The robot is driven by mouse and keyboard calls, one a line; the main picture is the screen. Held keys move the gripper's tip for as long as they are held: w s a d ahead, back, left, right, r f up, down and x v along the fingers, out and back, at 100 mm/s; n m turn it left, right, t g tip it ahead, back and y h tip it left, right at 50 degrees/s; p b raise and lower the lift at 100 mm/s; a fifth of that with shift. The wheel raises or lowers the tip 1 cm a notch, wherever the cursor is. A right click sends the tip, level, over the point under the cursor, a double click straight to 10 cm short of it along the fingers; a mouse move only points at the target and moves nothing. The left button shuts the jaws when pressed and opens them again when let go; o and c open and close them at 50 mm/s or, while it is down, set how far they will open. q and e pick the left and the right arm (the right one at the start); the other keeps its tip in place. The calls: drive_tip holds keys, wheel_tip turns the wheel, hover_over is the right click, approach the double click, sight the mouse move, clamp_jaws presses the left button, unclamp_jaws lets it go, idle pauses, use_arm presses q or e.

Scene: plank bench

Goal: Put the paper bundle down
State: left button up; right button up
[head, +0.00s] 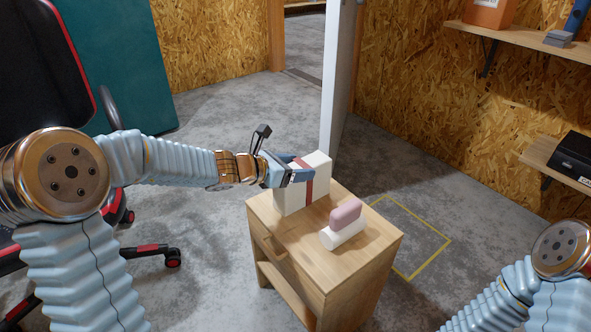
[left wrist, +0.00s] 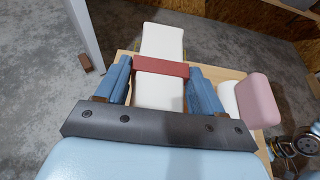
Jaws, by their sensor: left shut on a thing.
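The paper bundle (head: 317,169) is a white block with a red band around it. It is at the back left of the small wooden cabinet's top (head: 352,272), upright, and its underside looks at or very near the top; I cannot tell if it touches. My left gripper (head: 300,172) is shut on the bundle from the left. In the left wrist view the bundle (left wrist: 160,92) sits between the two blue fingers, at the red band. My right gripper is not in view; only part of my right arm shows at the lower right.
A pink block (head: 345,213) and a white roll (head: 341,234) lie together on the cabinet top, right of the bundle. A door edge (head: 340,75) stands behind the cabinet. An office chair (head: 45,75) is at the left. Wall shelves (head: 525,42) are at the right.

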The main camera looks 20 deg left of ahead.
use_arm(q)
drive_tip(key=o, duration=1.7)
drive_tip(key=shift+c, duration=0.2)
drive_tip(key=shift+r, duration=0.2)
drive_tip(key=p+v, duration=0.2)
drive_tip(key=v, duration=1)
